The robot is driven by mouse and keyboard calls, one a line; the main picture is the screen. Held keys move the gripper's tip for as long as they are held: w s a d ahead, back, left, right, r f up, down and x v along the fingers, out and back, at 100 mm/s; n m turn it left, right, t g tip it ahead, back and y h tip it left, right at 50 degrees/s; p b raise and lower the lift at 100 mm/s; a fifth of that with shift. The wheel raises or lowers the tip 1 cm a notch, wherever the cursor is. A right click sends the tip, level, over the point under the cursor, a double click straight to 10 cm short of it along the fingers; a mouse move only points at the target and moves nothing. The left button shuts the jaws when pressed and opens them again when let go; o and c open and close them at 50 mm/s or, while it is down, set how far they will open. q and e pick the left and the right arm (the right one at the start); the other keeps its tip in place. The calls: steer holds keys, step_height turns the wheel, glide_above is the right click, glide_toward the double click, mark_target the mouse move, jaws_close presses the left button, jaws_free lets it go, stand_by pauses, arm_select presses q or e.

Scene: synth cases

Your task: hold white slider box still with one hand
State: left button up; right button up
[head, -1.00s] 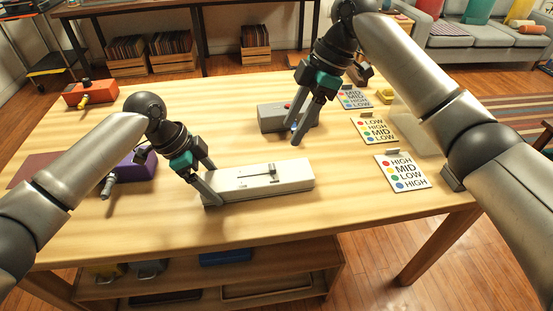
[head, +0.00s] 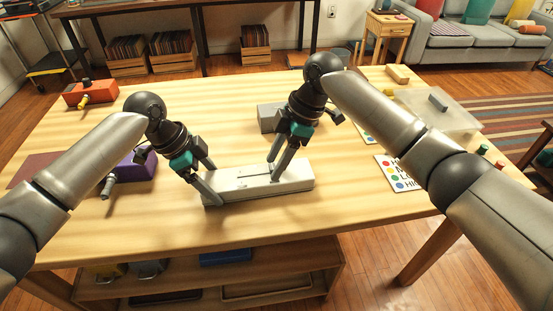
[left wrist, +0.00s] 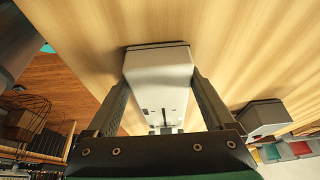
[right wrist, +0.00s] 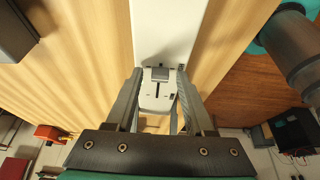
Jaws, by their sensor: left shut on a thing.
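The white slider box (head: 297,180) lies on the table near its front edge. My left gripper (head: 214,182) is shut on its left end, with one finger along each long side; the left wrist view shows the box (left wrist: 160,72) between the fingers. My right gripper (head: 273,170) is over the right half of the box, fingers pointing down. In the right wrist view its fingers (right wrist: 159,75) are apart, with the grey slider knob (right wrist: 160,73) between them; contact cannot be told. The right fingers largely hide the knob in the head view.
A purple box (head: 137,170) with a plug stands left of the white box. A grey box (head: 268,118) is behind it, and an orange box (head: 90,94) is at the far left. Cards with coloured dots (head: 386,165) and a clear tray (head: 455,118) lie to the right.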

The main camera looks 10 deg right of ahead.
jaws_close()
stand_by(1.2)
